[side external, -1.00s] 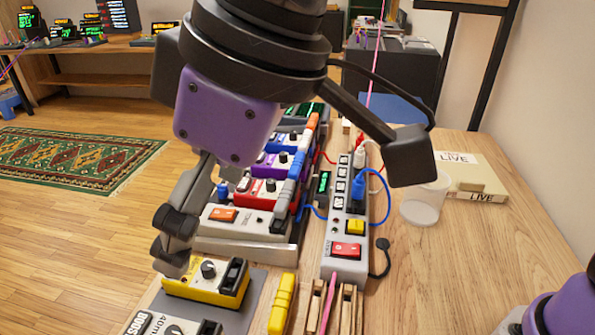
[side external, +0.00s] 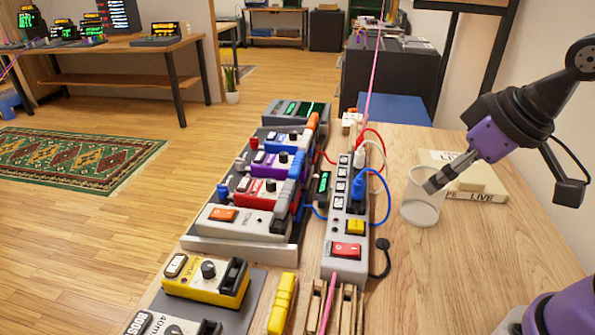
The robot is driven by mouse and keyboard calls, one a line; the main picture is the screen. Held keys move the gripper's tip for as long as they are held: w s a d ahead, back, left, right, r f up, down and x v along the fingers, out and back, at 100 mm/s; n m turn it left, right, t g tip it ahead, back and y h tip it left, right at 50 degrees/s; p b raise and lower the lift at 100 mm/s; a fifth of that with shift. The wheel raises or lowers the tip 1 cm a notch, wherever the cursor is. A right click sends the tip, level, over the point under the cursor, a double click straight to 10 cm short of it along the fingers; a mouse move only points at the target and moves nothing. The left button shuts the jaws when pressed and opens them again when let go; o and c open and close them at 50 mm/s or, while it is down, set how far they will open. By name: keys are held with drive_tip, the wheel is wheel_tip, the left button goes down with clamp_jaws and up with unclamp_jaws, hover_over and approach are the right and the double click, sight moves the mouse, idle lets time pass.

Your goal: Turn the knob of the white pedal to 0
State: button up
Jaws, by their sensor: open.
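The white pedal (side external: 243,225) sits at the near end of a pedal row on a grey board (side external: 240,250). It has an orange switch (side external: 222,214) on its left part. Small dark details show on its right part, too small for me to read a knob setting. My gripper (side external: 433,184) is open and well to the right of the white pedal. Its fingers point down-left at the mouth of a clear cup (side external: 421,208); I cannot tell whether the tips are inside it or in front of it. No pedal is touched by my gripper.
Red (side external: 258,192), purple (side external: 265,166) and blue pedals stand behind the white one. A yellow pedal (side external: 207,283) is in front. A power strip (side external: 346,235) with cables lies to the right.

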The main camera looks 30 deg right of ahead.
drive_tip(key=w+a+r+n+y, duration=0.2)
drive_tip(key=w+a+n, duration=0.25)
drive_tip(key=a, duration=0.25)
drive_tip(key=n+g+y, duration=0.2)
drive_tip(key=n+g, duration=0.2)
drive_tip(key=n, duration=0.4)
approach(172, 331)
drive_tip(key=x, duration=0.8)
drive_tip(key=shift+s, duration=0.1)
drive_tip(key=shift+a+f, duration=0.1)
drive_tip(key=shift+f, duration=0.2)
clamp_jaws()
